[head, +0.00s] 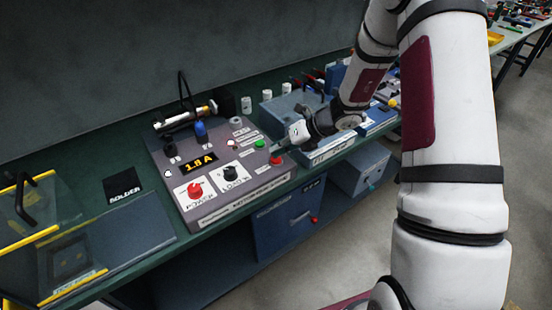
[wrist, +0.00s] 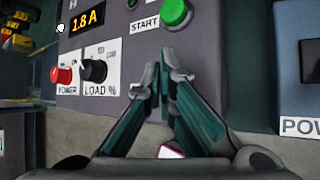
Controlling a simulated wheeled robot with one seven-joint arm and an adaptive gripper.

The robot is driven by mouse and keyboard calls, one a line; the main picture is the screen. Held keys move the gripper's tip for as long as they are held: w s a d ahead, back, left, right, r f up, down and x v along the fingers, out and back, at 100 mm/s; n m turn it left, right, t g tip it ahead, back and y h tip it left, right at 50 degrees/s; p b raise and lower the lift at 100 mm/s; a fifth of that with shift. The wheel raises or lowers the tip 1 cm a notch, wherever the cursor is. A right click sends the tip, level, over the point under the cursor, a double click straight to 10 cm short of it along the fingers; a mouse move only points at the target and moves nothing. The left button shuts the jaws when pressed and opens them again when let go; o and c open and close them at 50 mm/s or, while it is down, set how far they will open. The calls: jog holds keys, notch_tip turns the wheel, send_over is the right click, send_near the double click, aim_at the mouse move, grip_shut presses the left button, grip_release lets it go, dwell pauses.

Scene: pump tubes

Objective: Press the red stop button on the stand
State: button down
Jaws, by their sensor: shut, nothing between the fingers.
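The stand is a grey control panel (head: 215,205) on the bench, with a yellow 1.8 A display (head: 199,162). Its red stop button (head: 276,159) shows near the panel's right edge, just below my gripper (head: 281,146). My gripper is shut and empty, its fingers pointing at the panel. In the wrist view my gripper's teal fingers (wrist: 165,72) meet over the panel below the green START button (wrist: 176,13). The stop button cannot be made out there, likely hidden by the fingers. I cannot tell whether a fingertip touches it.
A red POWER knob (head: 195,189) and a black LOAD knob (head: 231,172) are on the panel's left part; the green button (head: 259,143) is close to my gripper. Blue-grey boxes (head: 292,108) stand behind and right. A solder mat (head: 122,186) lies left.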

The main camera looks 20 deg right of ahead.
jog(key=shift+f, duration=0.5)
dwell(0.4)
jog(key=shift+r, duration=0.1)
jog(key=shift+r+p, duration=0.4)
jog(key=shift+r, duration=0.55)
jog(key=shift+r+p, duration=1.35)
jog(key=shift+r, duration=1.15)
